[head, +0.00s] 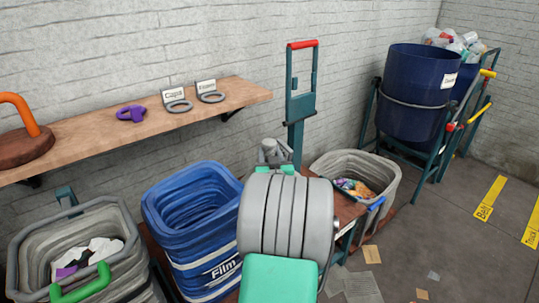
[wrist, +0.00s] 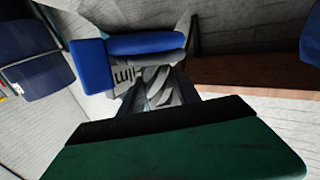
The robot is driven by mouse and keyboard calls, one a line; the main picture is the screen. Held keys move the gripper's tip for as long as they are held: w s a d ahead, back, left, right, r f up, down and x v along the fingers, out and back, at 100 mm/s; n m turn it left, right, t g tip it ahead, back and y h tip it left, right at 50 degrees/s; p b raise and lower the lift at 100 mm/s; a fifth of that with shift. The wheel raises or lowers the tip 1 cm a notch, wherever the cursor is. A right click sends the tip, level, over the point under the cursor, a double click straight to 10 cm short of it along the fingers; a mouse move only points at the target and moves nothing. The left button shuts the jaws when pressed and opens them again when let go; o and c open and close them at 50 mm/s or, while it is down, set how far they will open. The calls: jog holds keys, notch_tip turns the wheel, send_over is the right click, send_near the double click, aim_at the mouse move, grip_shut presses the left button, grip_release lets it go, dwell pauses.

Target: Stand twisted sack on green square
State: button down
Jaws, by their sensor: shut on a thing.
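My gripper (wrist: 160,95) is shut on a grey, folded, twisted piece, which I take to be the twisted sack (wrist: 157,78), between its dark fingers in the wrist view. Most of the sack is hidden, so its tilt and what lies under it cannot be told. In the head view, my thick grey and green arm covers the middle and hides the fingertips. I cannot make out the green square in either view.
A wooden shelf (head: 95,138) on the wall holds cards, rings and a purple piece. A blue Film bin (head: 190,225) and a grey bin (head: 30,245) stand left, another grey bin (head: 390,185) right. Dark blue drums (head: 412,90) stand behind. Floor is open at right.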

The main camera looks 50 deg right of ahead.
jog(key=shift+r, duration=0.15)
jog(key=c, duration=1.3)
grip_release()
jog(key=shift+f, duration=0.3)
jog(key=o, duration=0.4)
jog(key=shift+r, duration=0.1)
jog(key=shift+o, duration=0.2)
jog(key=shift+s+a+r, duration=0.1)
jog(key=b+v, duration=0.1)
jog(key=v, duration=1)
jog(key=shift+s+a, duration=0.25)
jog(key=shift+a, duration=0.05)
